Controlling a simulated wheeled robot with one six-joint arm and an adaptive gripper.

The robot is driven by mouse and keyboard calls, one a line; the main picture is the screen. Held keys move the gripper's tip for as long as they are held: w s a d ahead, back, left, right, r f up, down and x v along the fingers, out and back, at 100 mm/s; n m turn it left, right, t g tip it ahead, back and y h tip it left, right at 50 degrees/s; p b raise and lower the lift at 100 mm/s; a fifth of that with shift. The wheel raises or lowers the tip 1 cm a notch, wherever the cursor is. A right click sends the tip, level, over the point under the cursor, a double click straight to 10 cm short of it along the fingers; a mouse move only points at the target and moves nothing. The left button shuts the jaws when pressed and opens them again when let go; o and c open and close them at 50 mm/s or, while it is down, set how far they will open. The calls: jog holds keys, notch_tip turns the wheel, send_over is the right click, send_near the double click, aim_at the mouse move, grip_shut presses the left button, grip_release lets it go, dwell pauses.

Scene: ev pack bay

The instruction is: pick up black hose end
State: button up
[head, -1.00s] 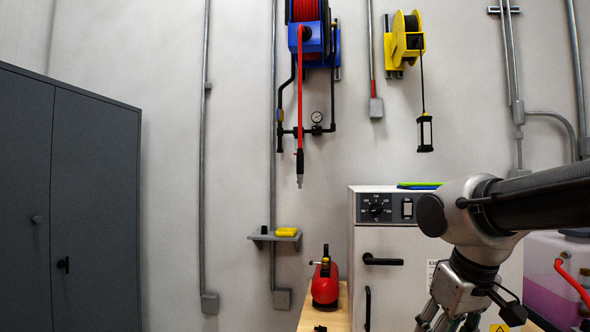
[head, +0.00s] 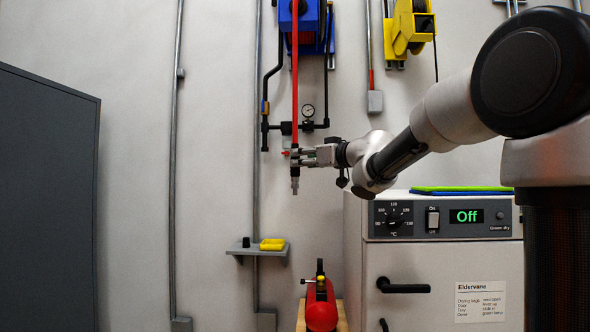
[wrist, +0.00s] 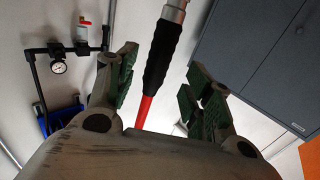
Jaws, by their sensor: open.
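The black hose end (head: 295,171) hangs upright at the bottom of the red hose (head: 295,90), with a metal tip below it. My gripper (head: 299,156) reaches in from the right at its level and partly covers it. In the wrist view my gripper (wrist: 160,82) is open, with one green-padded finger on each side. The black hose end (wrist: 163,48) shows between and beyond the fingers, with visible gaps to both. No finger clearly touches it.
The blue hose reel (head: 305,22) is on the wall above. A pressure gauge (head: 308,111) and pipework sit close behind the hose. A small shelf (head: 245,250) with a yellow item, a red tank (head: 321,308) and a drying cabinet (head: 445,275) are below. A grey locker (head: 45,200) stands left.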

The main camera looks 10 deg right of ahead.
aim_at(298, 158)
jog(key=x, duration=0.5)
jog(key=shift+w+d, duration=0.1)
jog(key=shift+w, duration=0.05)
jog(key=shift+r, duration=0.1)
grip_shut()
